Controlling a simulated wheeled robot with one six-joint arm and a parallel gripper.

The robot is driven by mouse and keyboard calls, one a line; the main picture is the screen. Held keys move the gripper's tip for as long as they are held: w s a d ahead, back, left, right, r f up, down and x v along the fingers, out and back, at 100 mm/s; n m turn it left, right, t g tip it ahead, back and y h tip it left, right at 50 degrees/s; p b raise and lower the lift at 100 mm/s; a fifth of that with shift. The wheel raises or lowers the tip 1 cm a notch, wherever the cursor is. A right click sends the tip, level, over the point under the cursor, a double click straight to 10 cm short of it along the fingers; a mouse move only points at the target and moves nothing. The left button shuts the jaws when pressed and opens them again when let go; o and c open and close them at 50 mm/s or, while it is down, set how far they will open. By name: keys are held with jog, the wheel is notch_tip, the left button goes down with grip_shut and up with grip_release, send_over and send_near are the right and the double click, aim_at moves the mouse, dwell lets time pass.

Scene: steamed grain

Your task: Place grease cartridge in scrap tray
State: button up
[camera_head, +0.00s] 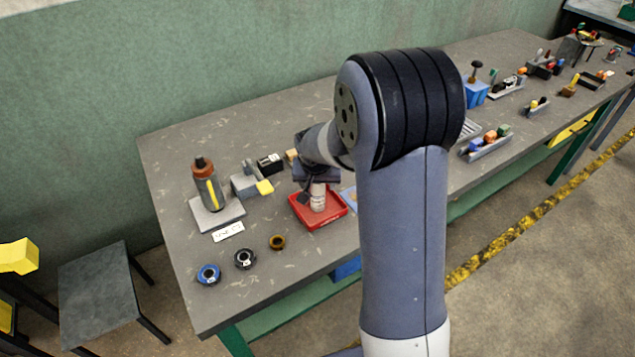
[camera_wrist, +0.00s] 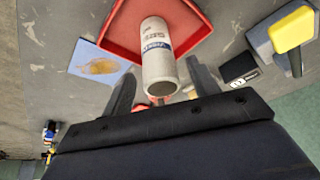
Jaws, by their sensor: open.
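The grease cartridge (camera_head: 318,198) is a pale grey-white cylinder with a printed label. It stands roughly upright over the floor of the red scrap tray (camera_head: 333,217) and seems to rest in it. The contact at its base is hard to see. My gripper (camera_head: 316,180) is above the tray, at the cartridge's upper end. In the wrist view the cartridge (camera_wrist: 158,60) lies between the two spread fingers of my gripper (camera_wrist: 160,90), with the red tray (camera_wrist: 115,33) behind it. The fingers are open, with a gap visible beside the cartridge.
Left of the tray are a grey block with a yellow part (camera_head: 250,184), an orange-capped bottle (camera_head: 207,183) on a grey base, and blue (camera_head: 208,274), black (camera_head: 245,259) and brown (camera_head: 277,242) rings. A blue card (camera_wrist: 105,63) lies beside the tray. The bench front is mostly clear.

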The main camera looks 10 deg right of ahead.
jog(key=b+v, duration=0.1)
jog(key=v, duration=1.1)
jog(key=shift+r, duration=0.15)
